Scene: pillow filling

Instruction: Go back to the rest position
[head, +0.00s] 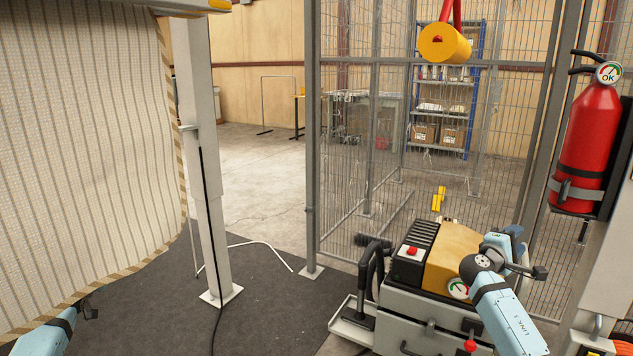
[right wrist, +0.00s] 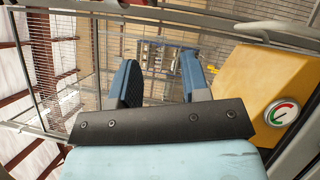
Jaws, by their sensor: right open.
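My right arm reaches in from the lower right in the head view. My right gripper (head: 528,256) is beside the yellow-topped machine. In the right wrist view its two blue-grey fingers (right wrist: 160,82) stand apart with nothing between them. My left arm shows only in part at the lower left corner of the head view. A small dark part of my left gripper (head: 89,309) shows there, near the lower edge of the hanging fabric (head: 85,150); its jaws cannot be made out.
The yellow-topped machine (head: 452,258) with a gauge stands close to my right gripper. It also shows in the right wrist view (right wrist: 252,85). A red fire extinguisher (head: 588,140) hangs at the right. Wire fencing (head: 360,130) stands behind. A white post (head: 206,190) stands beside the fabric. Dark matting (head: 270,310) is clear between.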

